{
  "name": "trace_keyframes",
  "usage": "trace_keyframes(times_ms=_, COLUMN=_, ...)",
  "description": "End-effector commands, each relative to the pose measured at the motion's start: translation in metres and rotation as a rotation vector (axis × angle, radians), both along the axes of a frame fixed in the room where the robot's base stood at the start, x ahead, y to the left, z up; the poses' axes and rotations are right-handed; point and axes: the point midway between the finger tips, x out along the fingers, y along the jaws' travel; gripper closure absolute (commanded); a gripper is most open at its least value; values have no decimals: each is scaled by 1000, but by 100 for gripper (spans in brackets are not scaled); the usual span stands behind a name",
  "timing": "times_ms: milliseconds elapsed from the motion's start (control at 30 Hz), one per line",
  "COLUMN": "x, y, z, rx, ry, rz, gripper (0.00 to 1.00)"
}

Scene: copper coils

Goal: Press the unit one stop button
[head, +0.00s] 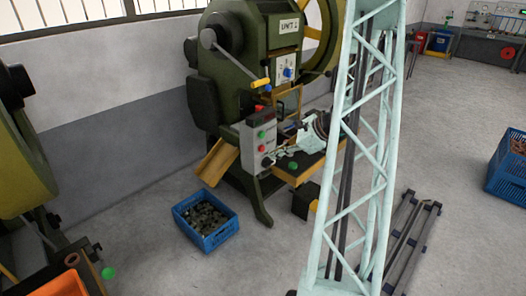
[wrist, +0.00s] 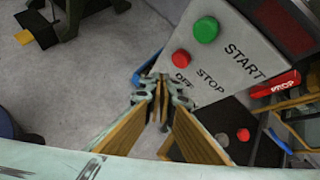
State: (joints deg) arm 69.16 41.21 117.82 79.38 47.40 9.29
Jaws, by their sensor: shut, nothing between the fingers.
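The grey control box (head: 256,140) is on the front of a green press; the unit sign (head: 289,26) above is too small to read surely. In the wrist view the box face (wrist: 232,70) carries a green button (wrist: 206,29) by START and a red button (wrist: 181,59) by STOP and OFF. Both buttons also show in the head view, green (head: 262,135) above red (head: 262,148). My gripper (wrist: 157,84) is shut and empty, its tips just below the red button in the picture; contact cannot be told. In the head view my gripper is beside the box, its tips unclear.
A second red button (wrist: 243,135) is on a lower dark panel in the wrist view. A blue crate of parts (head: 207,222) stands on the floor before the press. Part of another machine (head: 25,160) is at left. A blue crate (head: 508,168) is at right.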

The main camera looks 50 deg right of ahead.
Motion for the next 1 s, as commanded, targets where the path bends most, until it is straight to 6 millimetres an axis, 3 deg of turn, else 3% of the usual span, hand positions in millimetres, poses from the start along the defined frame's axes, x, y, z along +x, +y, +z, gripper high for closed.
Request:
trace_keyframes(times_ms=433, x=-25, y=2, z=0, rx=-2, ry=0, rz=0, gripper=100)
trace_keyframes(times_ms=1000, x=-27, y=3, z=0, rx=-1, ry=0, rz=1, gripper=100)
